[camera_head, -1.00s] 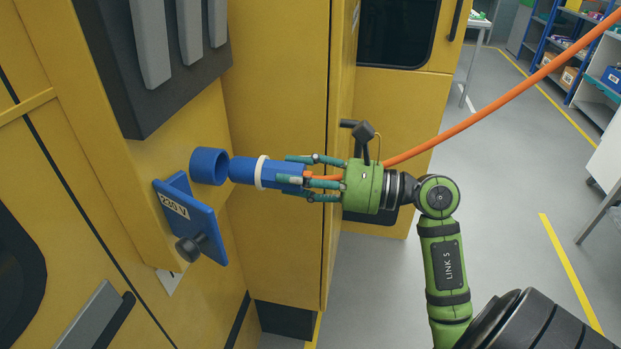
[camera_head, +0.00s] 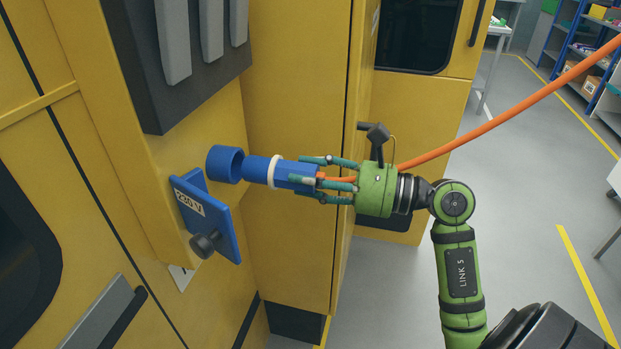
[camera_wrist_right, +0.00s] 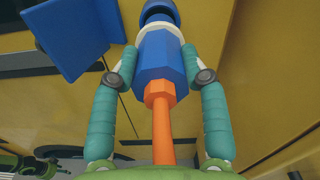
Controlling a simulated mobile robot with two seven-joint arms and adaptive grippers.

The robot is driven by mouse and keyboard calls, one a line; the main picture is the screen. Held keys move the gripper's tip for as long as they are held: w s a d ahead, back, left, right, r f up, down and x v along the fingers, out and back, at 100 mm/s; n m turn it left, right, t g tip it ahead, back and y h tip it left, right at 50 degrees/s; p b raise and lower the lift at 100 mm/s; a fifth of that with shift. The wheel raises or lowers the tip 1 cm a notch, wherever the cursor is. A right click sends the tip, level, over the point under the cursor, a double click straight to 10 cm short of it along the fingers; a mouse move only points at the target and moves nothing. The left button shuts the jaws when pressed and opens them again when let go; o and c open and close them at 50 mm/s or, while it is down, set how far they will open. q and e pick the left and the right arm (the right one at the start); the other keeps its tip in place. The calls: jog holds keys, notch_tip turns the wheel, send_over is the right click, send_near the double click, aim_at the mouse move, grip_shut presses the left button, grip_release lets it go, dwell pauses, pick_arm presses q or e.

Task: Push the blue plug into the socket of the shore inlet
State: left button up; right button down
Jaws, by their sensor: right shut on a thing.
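The blue plug (camera_head: 258,168) has a white ring and an orange cable at its rear. My right gripper (camera_head: 315,178) is shut on its rear body and holds it roughly level. The shore inlet's round blue socket (camera_head: 224,164) sticks out from the yellow wall, and its blue flap marked 230 V (camera_head: 205,215) hangs open below. The plug's nose is at the socket mouth; how deep it sits I cannot tell. In the right wrist view the plug (camera_wrist_right: 158,62) lies between both fingers, with the socket (camera_wrist_right: 159,12) straight beyond.
The orange cable (camera_head: 500,118) runs from behind my right gripper up to the upper right. A dark grey panel (camera_head: 160,95) with grey bars is above the socket. A yellow door edge (camera_head: 350,120) stands behind my gripper.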

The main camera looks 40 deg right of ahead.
aim_at(283, 175)
dwell(0.7)
jog(key=shift+b, duration=0.35)
jog(key=shift+b, duration=0.35)
dwell(0.4)
jog(key=shift+x, duration=2.75)
jog(key=c, duration=0.6)
grip_release()
jog(key=shift+a, duration=0.1)
jog(key=shift+o, duration=0.2)
jog(key=shift+s+d+f, duration=0.1)
jog(key=shift+s+d, duration=0.25)
jog(key=shift+d, duration=0.05)
jog(key=v, duration=1.1)
